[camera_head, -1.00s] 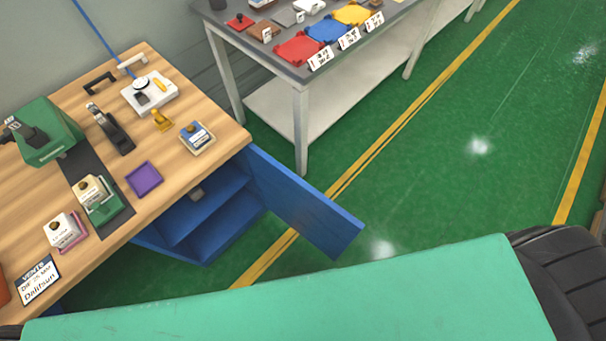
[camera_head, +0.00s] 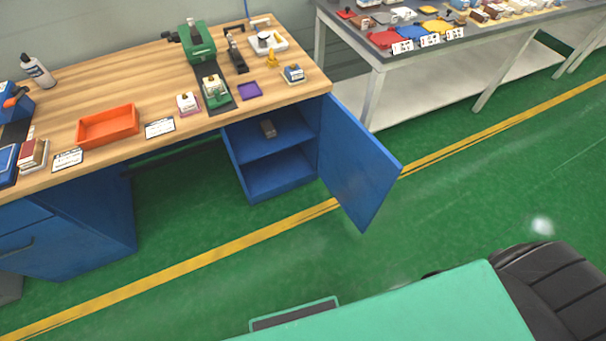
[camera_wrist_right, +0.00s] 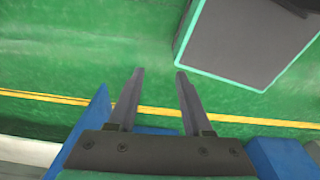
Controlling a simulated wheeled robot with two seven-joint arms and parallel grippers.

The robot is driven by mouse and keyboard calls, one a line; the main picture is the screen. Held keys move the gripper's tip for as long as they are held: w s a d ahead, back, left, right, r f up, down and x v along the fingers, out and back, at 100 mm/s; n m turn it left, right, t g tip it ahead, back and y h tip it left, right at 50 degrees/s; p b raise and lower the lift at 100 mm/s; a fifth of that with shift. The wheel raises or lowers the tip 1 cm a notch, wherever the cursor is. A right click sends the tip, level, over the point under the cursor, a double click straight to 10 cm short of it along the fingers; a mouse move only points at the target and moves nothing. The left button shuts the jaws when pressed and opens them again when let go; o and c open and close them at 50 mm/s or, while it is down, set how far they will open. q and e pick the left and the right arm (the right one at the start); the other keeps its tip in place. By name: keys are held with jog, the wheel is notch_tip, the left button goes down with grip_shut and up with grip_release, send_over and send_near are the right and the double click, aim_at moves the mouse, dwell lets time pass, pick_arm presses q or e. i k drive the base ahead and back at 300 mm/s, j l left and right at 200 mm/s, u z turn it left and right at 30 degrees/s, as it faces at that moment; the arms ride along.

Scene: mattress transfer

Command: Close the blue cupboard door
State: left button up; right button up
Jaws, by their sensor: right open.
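The blue cupboard door (camera_head: 360,165) stands wide open in the head view, hinged at the right side of the cupboard under the wooden workbench and swung out over the floor. My left gripper is in no view.
The wooden workbench (camera_head: 130,60) carries an orange tray (camera_head: 108,125), a green machine (camera_head: 195,42) and small items. A blue drawer unit (camera_head: 80,230) stands left under it. A grey table (camera_head: 375,50) stands behind the door.

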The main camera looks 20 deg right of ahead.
aim_at(358, 169)
jog(key=l+u, duration=0.35)
jog(key=l, duration=0.25)
jog(key=l+u, duration=0.3)
jog(key=l, duration=0.25)
jog(key=l+u, duration=0.35)
jog(key=l, duration=0.25)
jog(key=k+l+u, duration=0.2)
jog(key=l+u, duration=0.15)
jog(key=l, duration=0.15)
jog(key=k+l, duration=0.1)
jog(key=l, duration=0.25)
jog(key=k+l, duration=0.1)
jog(key=l, duration=0.25)
jog(key=k+l, duration=0.15)
jog(key=l, duration=0.2)
jog(key=k+l, duration=0.1)
jog(key=l, duration=0.25)
jog(key=k+l, duration=0.1)
jog(key=l, duration=0.3)
